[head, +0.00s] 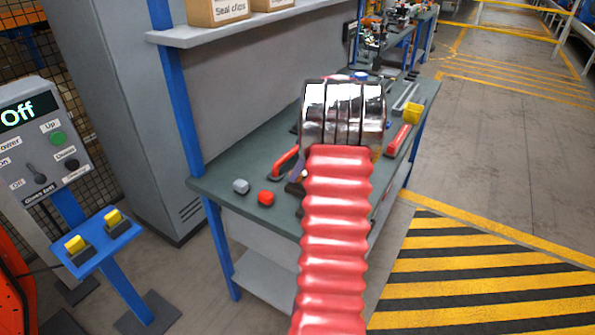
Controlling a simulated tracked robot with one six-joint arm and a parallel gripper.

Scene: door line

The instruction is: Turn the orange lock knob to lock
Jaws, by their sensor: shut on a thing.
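My arm, red and ribbed with a shiny chrome-banded end, rises through the middle of the head view over a workbench (225,178). My gripper's fingers are hidden behind that chrome end, so what they touch does not show. I cannot make out an orange lock knob; the bench area behind the arm's end is covered. A red bar-shaped handle (284,163) shows on the bench just left of the arm.
A control box (40,150) reading "Off" stands left, by a blue stand (103,235) with yellow parts. A shelf (235,27) holds boxes. Striped floor lies right.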

